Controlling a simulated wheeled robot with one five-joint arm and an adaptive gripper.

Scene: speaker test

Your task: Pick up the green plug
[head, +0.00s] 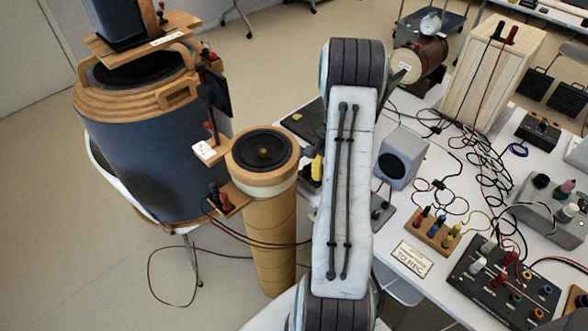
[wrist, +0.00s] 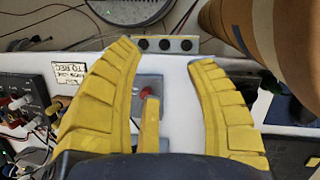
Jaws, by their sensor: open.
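I cannot make out a green plug for certain in either view. A wooden block (head: 431,232) on the white table holds several upright plugs, among them a blue one (head: 440,220) and a yellow one (head: 456,230). My gripper is mostly hidden behind my arm in the head view, with a bit of yellow finger showing at the arm's left. In the wrist view my gripper (wrist: 165,55) is open, its yellow fingers apart over the white table. A small red-topped thing (wrist: 147,92) on a grey base shows between the fingers, beyond a short yellow piece.
A black panel (head: 503,284) with red and white plugs and coloured sockets stands at the table's front right. A grey speaker box (head: 402,158) stands beside my arm. A tall tan column (head: 268,235) and a big blue drum (head: 150,150) stand left. Loose cables cross the table.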

